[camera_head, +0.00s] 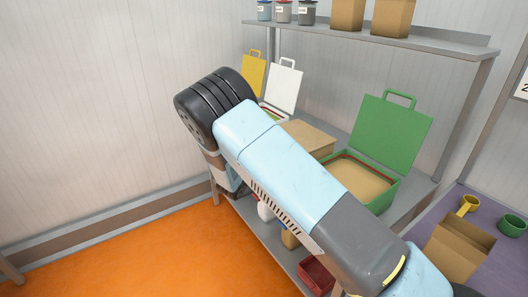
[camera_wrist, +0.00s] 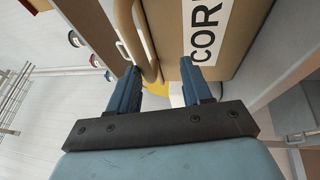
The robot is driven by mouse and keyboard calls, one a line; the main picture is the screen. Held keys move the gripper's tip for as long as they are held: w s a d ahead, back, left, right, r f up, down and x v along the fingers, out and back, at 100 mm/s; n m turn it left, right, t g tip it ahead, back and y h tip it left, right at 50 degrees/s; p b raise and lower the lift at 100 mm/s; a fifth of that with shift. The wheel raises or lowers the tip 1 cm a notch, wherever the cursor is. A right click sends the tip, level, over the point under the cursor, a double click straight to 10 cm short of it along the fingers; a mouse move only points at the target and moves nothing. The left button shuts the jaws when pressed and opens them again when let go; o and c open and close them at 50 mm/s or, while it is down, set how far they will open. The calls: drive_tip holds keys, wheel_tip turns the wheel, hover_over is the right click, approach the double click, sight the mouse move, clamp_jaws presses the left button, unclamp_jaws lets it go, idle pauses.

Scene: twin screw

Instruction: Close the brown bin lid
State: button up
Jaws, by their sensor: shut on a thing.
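The brown bin lid (camera_head: 308,136) lies about flat over its bin, between the white and green bins, partly hidden behind my arm in the head view. I cannot tell whether a small gap is left under it. In the wrist view the brown bin (camera_wrist: 225,65) carries a white label reading "COR". The lid's looped brown handle (camera_wrist: 149,45) shows beside that face. My gripper (camera_wrist: 158,75) has one finger on each side of the handle area and is shut on the handle. In the head view my arm hides the gripper.
A green bin with its lid upright (camera_head: 390,135) stands to the right, and white (camera_head: 284,86) and yellow (camera_head: 253,75) lids stand upright to the left. A shelf (camera_head: 400,40) with jars and boxes hangs above. The orange floor (camera_head: 180,265) at left is clear.

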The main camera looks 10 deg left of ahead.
drive_tip(key=v, duration=1.3)
drive_tip(key=shift+s+f, duration=0.2)
drive_tip(key=shift+s, duration=0.15)
drive_tip(key=shift+a, duration=0.15)
drive_tip(key=s+d+r+m+g+h, duration=0.1)
drive_tip(key=s+d+r+m+g, duration=0.15)
drive_tip(key=d+r+g, duration=0.55)
drive_tip(key=s+d+r+m+g, duration=0.1)
drive_tip(key=d+r+m, duration=0.3)
drive_tip(key=d, duration=0.8)
drive_tip(key=s+d+r+m+g+h, duration=0.1)
drive_tip(key=s+d+r+m+g, duration=0.15)
drive_tip(key=d+r+g, duration=0.5)
drive_tip(key=s+d+r+m+y, duration=0.3)
drive_tip(key=s+d+r+y, duration=0.2)
drive_tip(key=s+d, duration=0.5)
drive_tip(key=s+d+r+t+y, duration=0.1)
drive_tip(key=s+r+t+y, duration=0.1)
drive_tip(key=s, duration=0.5)
drive_tip(key=s+r+m+t+y, duration=0.1)
drive_tip(key=s+r+y, duration=0.3)
drive_tip(key=s, duration=0.4)
drive_tip(key=shift+d+r+t, duration=0.35)
drive_tip(key=shift+r+t, duration=0.05)
drive_tip(key=shift+t, duration=0.35)
